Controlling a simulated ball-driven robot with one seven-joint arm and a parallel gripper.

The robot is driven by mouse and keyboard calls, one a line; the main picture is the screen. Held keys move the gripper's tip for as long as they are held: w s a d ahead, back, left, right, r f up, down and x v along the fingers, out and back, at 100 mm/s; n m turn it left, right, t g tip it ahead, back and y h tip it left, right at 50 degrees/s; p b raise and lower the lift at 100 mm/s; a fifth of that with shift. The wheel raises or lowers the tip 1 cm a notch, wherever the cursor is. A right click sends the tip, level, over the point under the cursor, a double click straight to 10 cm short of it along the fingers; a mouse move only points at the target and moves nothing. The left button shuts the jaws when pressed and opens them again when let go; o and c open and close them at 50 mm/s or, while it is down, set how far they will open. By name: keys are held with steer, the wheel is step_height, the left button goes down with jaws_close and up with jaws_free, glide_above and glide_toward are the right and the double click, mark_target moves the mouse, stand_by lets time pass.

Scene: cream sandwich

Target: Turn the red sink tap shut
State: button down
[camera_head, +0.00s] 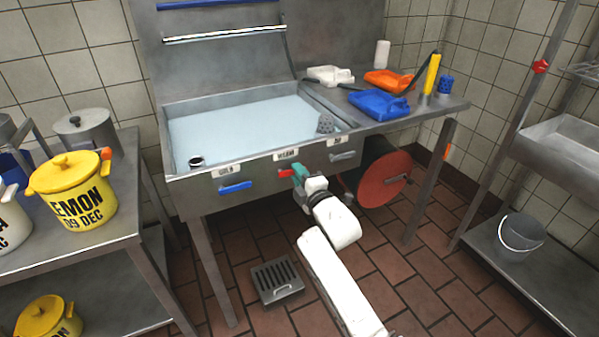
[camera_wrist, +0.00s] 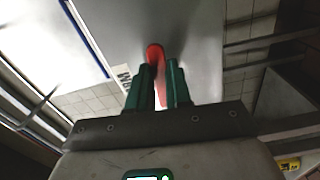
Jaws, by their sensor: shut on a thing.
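The red tap (camera_head: 285,173) is on the front panel of the steel sink (camera_head: 180,174), under a label that seems to read "WARM". My gripper (camera_head: 300,174) is at the tap from its right side, with its green fingers shut on the red handle. In the wrist view the red tap (camera_wrist: 155,52) shows between and beyond the two green fingers of my gripper (camera_wrist: 164,80). The fingers hide part of the handle. The sink basin holds pale blue water (camera_head: 250,125).
A blue tap (camera_head: 235,188) is to the left on the same panel, and a pale blue-grey tap (camera_head: 342,156) to the right. A red hose reel (camera_head: 384,182) is under the counter, close right of my arm. A floor drain (camera_head: 276,281) lies below.

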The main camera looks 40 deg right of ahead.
steer(key=shift+r+n+p, duration=0.15)
steer(key=shift+n+p, duration=0.15)
steer(key=shift+n, duration=0.3)
steer(key=c, duration=1)
jaws_free()
steer(key=shift+c, duration=0.2)
steer(key=shift+s, duration=0.1)
steer(key=p+v, duration=0.4)
steer(key=v, duration=0.6)
steer(key=shift+s+a, duration=0.15)
steer(key=shift+s, duration=0.15)
